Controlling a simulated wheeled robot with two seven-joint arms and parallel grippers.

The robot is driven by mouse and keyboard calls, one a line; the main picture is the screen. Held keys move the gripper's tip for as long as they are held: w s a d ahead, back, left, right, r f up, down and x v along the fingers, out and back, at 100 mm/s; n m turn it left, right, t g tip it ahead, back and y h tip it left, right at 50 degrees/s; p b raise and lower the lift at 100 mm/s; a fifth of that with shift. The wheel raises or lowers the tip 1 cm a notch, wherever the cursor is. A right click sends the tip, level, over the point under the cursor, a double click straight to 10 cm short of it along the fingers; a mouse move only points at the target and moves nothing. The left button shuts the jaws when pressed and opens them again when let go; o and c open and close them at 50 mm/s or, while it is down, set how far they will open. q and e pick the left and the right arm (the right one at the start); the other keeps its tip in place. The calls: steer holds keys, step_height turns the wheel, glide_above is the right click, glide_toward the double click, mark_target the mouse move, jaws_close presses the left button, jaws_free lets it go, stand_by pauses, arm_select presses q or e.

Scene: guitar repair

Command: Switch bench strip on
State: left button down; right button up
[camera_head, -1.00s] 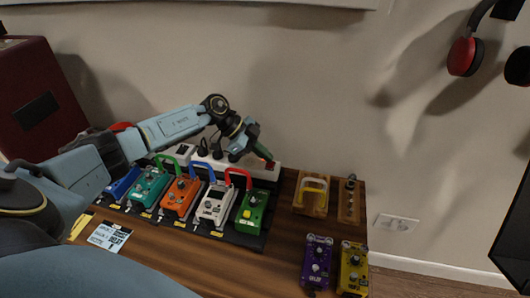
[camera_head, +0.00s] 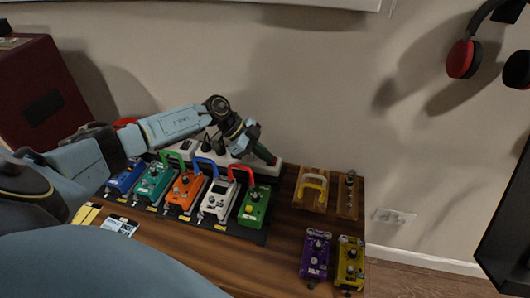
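The white bench power strip (camera_head: 228,158) lies along the back of the wooden bench against the wall, behind the row of pedals. Black plugs sit in it, and the arm covers part of it. My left gripper (camera_head: 268,158) reaches down at the strip's right end, with its tip touching or just above it. The red switch seen there earlier is hidden behind the gripper. Whether the fingers are open or shut does not show. My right gripper is not in view.
Several pedals, including a green one (camera_head: 254,207) and a white one (camera_head: 217,202), stand on a black board in front of the strip. A purple pedal (camera_head: 315,256) and a yellow pedal (camera_head: 349,264) stand at the front right. A wall outlet (camera_head: 394,217) is at right.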

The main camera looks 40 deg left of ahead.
arm_select(q)
steer(key=r+p, duration=0.2)
steer(key=p, duration=0.1)
steer(key=r+p, duration=0.2)
steer(key=shift+s+d+r, duration=0.1)
steer(key=shift+s, duration=0.15)
steer(key=p+v, duration=0.3)
steer(key=v, duration=0.6)
steer(key=shift+s+a+r, duration=0.2)
steer(key=shift+s, duration=0.2)
